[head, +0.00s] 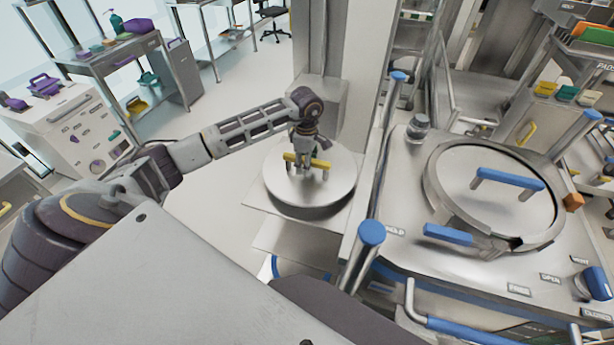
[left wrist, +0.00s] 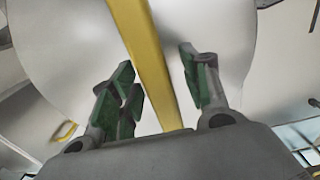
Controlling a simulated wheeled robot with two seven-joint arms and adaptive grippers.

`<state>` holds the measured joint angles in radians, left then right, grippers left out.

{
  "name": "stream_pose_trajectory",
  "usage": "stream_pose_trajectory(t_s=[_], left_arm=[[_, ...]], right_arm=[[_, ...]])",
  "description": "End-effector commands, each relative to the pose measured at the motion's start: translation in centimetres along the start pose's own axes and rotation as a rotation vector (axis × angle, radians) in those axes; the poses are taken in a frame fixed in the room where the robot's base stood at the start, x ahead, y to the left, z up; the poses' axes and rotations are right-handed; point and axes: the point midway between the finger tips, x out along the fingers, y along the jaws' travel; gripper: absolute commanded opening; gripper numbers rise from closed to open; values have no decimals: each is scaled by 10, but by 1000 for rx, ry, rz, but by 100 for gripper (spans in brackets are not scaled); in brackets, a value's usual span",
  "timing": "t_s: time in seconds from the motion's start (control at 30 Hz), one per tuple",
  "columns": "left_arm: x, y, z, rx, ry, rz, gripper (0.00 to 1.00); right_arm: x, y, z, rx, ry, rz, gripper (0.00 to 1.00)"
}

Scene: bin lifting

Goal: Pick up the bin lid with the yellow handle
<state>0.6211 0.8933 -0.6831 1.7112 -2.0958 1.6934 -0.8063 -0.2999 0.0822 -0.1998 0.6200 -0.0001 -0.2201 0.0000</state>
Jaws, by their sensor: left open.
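The round metal bin lid (head: 335,190) lies level on the bin in the middle of the head view. Its yellow handle (head: 320,163) is a bar standing on short posts. My left gripper (head: 304,164) is over the lid, at the handle, pointing down. In the left wrist view the yellow handle (left wrist: 148,60) runs between the two green-padded fingers (left wrist: 160,92), which are apart with gaps on both sides. The lid surface (left wrist: 70,40) fills the background there. My right gripper is not in view.
A machine with a round hatch (head: 495,195) and blue handles stands to the right. A blue-capped post (head: 370,234) stands close to the bin's right. A grey column (head: 345,50) rises behind it. Open floor (head: 235,110) lies behind my left arm.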

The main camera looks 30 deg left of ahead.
Motion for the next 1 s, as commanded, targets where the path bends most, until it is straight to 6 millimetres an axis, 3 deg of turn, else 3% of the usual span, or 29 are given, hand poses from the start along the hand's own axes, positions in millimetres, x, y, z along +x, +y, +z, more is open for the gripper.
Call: stream_pose_trajectory(t_s=[0.53,0.9,1.0], left_arm=[[1,0,0,0,0,0,46],[1,0,0,0,0,0,0],[2,0,0,0,0,0,0]], right_arm=[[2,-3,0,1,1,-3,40],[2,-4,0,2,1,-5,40],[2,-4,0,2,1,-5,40]])
